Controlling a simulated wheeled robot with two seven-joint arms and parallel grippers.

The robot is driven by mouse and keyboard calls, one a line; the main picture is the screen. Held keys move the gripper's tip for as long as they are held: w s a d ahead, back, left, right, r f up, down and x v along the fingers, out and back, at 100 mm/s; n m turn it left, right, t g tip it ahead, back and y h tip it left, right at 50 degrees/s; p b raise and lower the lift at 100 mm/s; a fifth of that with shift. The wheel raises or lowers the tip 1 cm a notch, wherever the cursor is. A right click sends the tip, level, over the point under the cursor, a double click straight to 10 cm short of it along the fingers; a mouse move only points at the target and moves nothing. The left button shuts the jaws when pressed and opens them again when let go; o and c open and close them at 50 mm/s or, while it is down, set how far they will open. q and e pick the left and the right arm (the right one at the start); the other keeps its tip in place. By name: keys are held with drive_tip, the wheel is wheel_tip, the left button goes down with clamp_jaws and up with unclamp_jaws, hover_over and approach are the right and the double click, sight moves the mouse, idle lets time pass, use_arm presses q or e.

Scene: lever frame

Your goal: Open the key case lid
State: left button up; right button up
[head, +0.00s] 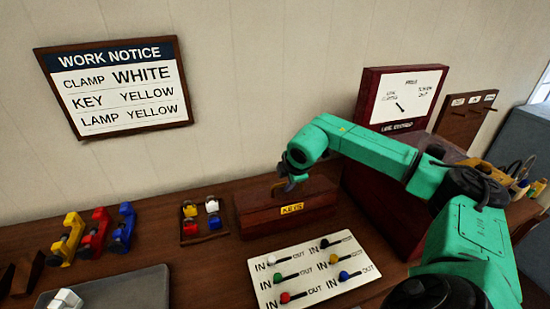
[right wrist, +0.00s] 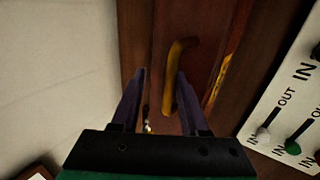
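The key case (head: 310,215) is a long brown wooden box on the table, with a yellow KEYS label (head: 292,209) on its front. Its lid looks down in the head view, though my gripper hides part of it. My right gripper (head: 285,186) is at the left part of the case top. In the right wrist view its two dark fingers (right wrist: 161,75) are apart. A curved brass handle (right wrist: 178,85) shows between them, closer to the right finger; I cannot tell whether they touch. My left gripper is not in view.
A white IN/OUT switch panel (head: 290,263) lies in front of the case. A small tray of coloured parts (head: 202,234) and several coloured clamps (head: 95,233) stand to the left. A dark red box (head: 375,205) stands close on the right. A grey tray (head: 130,292) lies front left.

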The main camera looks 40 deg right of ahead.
drive_tip(key=shift+w+d+r+g+p, duration=0.15)
drive_tip(key=shift+w+d+r+p, duration=0.1)
drive_tip(key=shift+w+p, duration=0.4)
drive_tip(key=shift+w+d+r+g+p, duration=0.1)
drive_tip(key=shift+w+r+g+p, duration=0.1)
drive_tip(key=shift+w+p, duration=0.45)
drive_tip(key=w+d+f+g+p, duration=0.1)
drive_tip(key=w+d+f, duration=0.1)
drive_tip(key=w, duration=0.5)
drive_tip(key=shift+d+f+y, duration=0.15)
drive_tip(key=shift+d+y, duration=0.15)
drive_tip(key=shift+s, duration=0.1)
